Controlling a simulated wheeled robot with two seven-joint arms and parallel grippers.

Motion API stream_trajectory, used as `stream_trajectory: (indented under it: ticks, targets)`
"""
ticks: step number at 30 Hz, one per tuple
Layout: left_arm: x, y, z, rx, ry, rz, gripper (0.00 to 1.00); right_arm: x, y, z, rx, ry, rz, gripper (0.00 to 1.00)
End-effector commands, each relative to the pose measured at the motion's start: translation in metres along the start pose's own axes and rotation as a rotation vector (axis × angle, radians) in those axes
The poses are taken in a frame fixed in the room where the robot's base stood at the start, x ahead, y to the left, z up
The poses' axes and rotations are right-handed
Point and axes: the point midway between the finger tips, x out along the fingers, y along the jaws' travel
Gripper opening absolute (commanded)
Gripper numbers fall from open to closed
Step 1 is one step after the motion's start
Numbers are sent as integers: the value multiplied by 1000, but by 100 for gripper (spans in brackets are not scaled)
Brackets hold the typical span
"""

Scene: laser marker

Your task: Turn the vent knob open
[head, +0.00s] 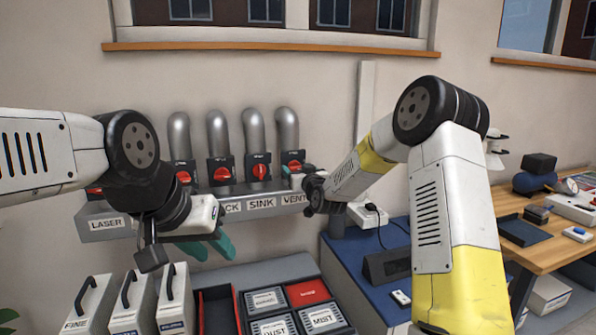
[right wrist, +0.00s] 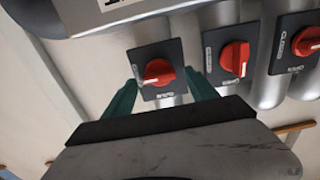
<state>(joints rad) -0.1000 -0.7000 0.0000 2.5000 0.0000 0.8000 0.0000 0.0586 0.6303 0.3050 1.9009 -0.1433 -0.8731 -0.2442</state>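The vent knob (head: 293,166) is a red knob on a dark square plate, rightmost in the row above the VENT label. In the right wrist view, turned upside down, the knob (right wrist: 157,71) has its grip bar lying roughly sideways. My right gripper (head: 299,171) is at this knob. In the wrist view its two teal fingers (right wrist: 160,92) stand open on either side of the plate, with gaps between them and the knob. My left gripper (head: 212,248) hangs below the label rail, its teal fingers apart and empty, far from the knob.
More red knobs, including the sink knob (head: 260,172), sit on grey pipes to the left. A labelled grey rail (head: 150,219) runs below them. A blue bench (head: 345,265) is at right.

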Motion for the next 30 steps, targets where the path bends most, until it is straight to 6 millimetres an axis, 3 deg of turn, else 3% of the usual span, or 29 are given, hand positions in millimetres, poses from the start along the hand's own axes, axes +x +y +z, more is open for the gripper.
stream_trajectory:
  ticks: [1,9,20,30]
  targets:
    - [0,0,0,0,0,0,36,0,0,0,0,0,0,57]
    - [0,0,0,0,0,0,36,0,0,0,0,0,0,5]
    - [0,0,0,0,0,0,36,0,-1,0,-64,0,-1,5]
    - [0,0,0,0,0,0,36,0,-3,0,-319,1,-2,5]
